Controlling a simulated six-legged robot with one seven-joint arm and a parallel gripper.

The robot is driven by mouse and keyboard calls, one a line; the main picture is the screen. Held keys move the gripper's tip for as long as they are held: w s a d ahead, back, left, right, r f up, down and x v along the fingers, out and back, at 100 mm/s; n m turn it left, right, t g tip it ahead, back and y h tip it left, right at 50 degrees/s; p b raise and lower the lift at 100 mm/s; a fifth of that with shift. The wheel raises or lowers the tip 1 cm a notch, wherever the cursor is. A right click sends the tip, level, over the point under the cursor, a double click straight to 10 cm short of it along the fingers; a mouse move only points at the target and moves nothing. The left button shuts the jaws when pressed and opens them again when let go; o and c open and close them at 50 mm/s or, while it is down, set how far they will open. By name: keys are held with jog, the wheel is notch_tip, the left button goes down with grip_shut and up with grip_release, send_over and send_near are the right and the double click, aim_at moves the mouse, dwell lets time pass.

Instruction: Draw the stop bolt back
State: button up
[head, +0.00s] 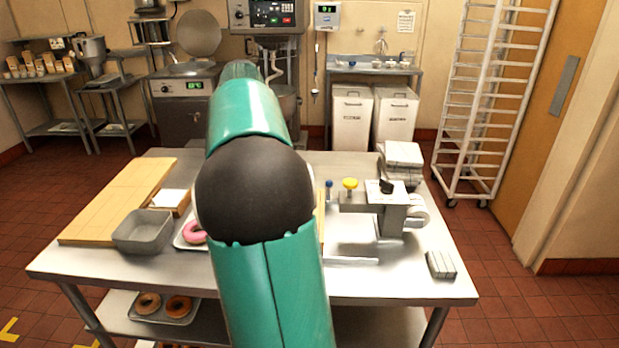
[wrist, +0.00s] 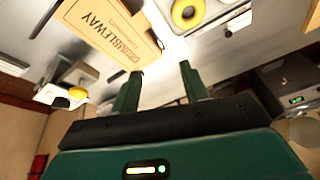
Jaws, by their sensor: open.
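A grey metal device (head: 392,212) stands on the right side of the steel table in the head view. A yellow round knob (head: 349,184) and a small blue-topped post (head: 329,184) stand at its left end. I cannot tell which part is the stop bolt. In the wrist view the yellow knob (wrist: 78,93) shows at the left, beside a pale block, tilted in the picture. My gripper (wrist: 162,74) is open, with nothing between its two green fingers. It is apart from the knob. In the head view my arm hides the gripper and the middle of the table.
A CRUMBLEWAY box (wrist: 108,35) lies close beyond the left finger. A yellow ring doughnut (wrist: 187,12) is near the top. On the steel table (head: 350,284) are a grey tin (head: 143,232), a wooden board (head: 118,205) and a small ribbed block (head: 441,265). The front right is mostly clear.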

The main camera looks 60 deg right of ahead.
aim_at(328, 181)
jog(key=s+d+f+m+g, duration=0.1)
jog(key=s+d+f+m, duration=0.2)
jog(key=d, duration=0.5)
jog(key=s+d+f+m+g, duration=0.2)
jog(key=s+d, duration=0.2)
jog(key=d, duration=0.5)
jog(key=shift+h, duration=0.3)
jog(key=x, duration=0.9)
jog(key=w+x, duration=0.1)
jog(key=x, duration=0.4)
jog(key=shift+d, duration=0.1)
grip_shut()
